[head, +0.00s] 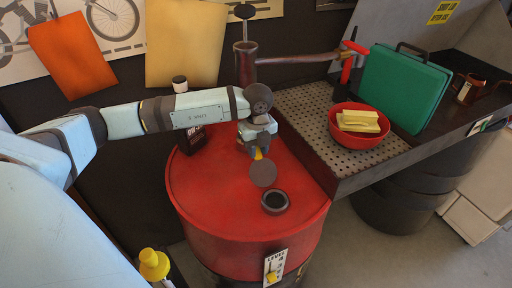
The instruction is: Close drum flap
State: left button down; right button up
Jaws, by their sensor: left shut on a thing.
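The red drum (205,205) stands in the middle of the head view. On its top is a dark ring-shaped opening (275,202). The drum flap (263,173), a round brown disc, stands raised behind the opening, with its face toward me. My left gripper (258,154) reaches in from the left and is shut at the upper edge of the flap. The fingertips are small here, and their exact contact with the flap is partly hidden. My right gripper is not in view.
A yellow-capped item (154,263) is at lower left.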

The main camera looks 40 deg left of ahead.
aim_at(258, 156)
pick_arm(q)
jog(key=shift+s+d+f, duration=0.2)
jog(key=shift+d, duration=0.1)
jog(key=c, duration=0.9)
grip_release()
jog(key=shift+r, duration=0.1)
jog(key=shift+w+a+r, duration=0.1)
jog(key=shift+w+r, duration=0.05)
jog(key=shift+r, duration=0.4)
notch_tip(258, 156, up, 13)
jog(key=shift+f+b, duration=0.15)
jog(key=shift+b, duration=0.15)
